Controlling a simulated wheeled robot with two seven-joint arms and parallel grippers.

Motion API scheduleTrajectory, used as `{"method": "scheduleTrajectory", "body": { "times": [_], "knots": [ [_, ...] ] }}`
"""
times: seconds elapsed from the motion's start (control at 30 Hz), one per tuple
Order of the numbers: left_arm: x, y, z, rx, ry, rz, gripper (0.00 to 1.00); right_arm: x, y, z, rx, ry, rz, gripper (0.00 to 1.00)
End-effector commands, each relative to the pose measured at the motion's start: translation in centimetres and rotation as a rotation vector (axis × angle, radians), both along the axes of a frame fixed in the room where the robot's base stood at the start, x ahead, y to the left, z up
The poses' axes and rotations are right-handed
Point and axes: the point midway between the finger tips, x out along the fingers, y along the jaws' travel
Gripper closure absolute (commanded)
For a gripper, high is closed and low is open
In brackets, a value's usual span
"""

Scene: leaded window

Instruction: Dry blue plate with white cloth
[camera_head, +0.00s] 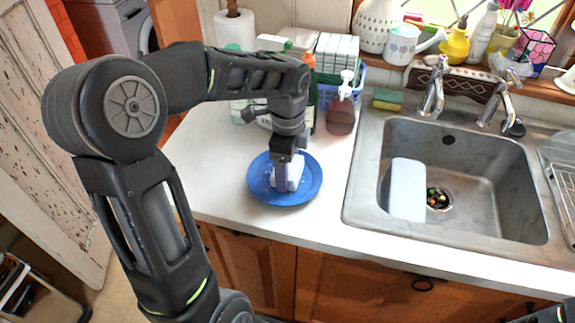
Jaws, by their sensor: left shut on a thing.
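The blue plate (309,189) lies flat on the white counter, left of the sink. Small pale specks show on it. My left gripper (285,178) points down over the plate's middle and is shut on the white cloth (294,173). The cloth is bunched at the fingers, low over the plate and seemingly touching it. Part of the cloth is hidden behind the fingers. Of my right arm only a dark piece shows at the lower right corner; its gripper is out of view.
The metal sink (480,170) is to the right, with a white board (407,189) in it. Bottles, a soap dispenser (342,112) and a blue basket stand behind the plate. A sponge (388,99) lies by the faucet (433,88). Counter (215,185) left of the plate is clear.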

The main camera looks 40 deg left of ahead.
Motion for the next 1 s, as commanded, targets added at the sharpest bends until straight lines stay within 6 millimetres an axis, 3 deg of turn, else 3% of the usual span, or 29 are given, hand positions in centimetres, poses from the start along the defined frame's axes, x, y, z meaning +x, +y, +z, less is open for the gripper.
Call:
{"method": "scheduleTrajectory", "body": {
  "times": [0.4, 1.0],
  "knots": [
    [-2.1, 0.2, -0.2, 0.000, 0.001, 0.001, 0.53, 0.0, 0.0, -0.3, 0.000, 0.000, 0.000, 0.64],
    [-0.9, 0.1, 0.0, 0.000, 0.001, 0.000, 0.53, 0.0, 0.0, 0.2, 0.000, 0.000, 0.000, 0.64]
  ]
}}
